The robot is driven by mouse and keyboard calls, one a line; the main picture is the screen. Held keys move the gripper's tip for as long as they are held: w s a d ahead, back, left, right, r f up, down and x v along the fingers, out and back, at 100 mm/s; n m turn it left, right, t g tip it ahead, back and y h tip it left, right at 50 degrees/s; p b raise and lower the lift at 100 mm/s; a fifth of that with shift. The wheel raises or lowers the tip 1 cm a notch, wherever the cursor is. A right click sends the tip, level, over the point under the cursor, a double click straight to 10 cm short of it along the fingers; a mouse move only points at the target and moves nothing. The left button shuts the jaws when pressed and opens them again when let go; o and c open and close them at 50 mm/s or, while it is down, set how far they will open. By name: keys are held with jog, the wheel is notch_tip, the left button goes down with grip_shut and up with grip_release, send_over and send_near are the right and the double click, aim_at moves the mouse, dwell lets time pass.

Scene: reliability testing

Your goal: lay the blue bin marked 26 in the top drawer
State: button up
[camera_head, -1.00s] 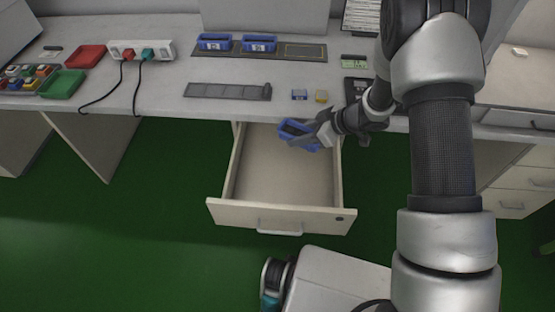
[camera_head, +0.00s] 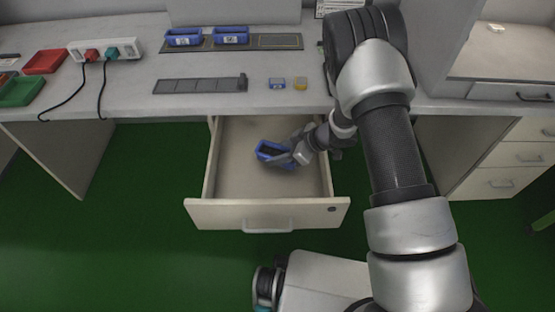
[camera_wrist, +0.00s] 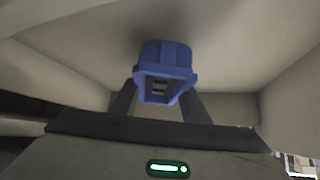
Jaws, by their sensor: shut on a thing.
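A blue bin (camera_head: 268,151) is held by my gripper (camera_head: 287,153) over the open top drawer (camera_head: 237,183). The gripper is shut on the bin, and the bin looks tilted. In the wrist view the blue bin (camera_wrist: 165,72) sits between the two dark fingers (camera_wrist: 157,100), with pale drawer walls around it. I cannot read a number on this bin. Whether it touches the drawer floor cannot be told. The drawer is pulled out and otherwise looks empty.
Two more blue bins (camera_head: 184,37) (camera_head: 230,35) stand on a dark mat (camera_head: 278,41) at the back of the desk. The drawer front (camera_head: 215,213) stands below.

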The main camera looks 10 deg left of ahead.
jog(key=shift+f, duration=1.05)
jog(key=shift+f, duration=0.1)
jog(key=shift+f, duration=0.15)
jog(key=o, duration=1.2)
jog(key=shift+d+r, duration=0.15)
jog(key=shift+r, duration=0.25)
jog(key=p+v, duration=0.3)
jog(key=v, duration=0.8)
jog(key=shift+d, duration=0.3)
jog(key=shift+s+r, duration=0.1)
jog(key=shift+r, duration=0.05)
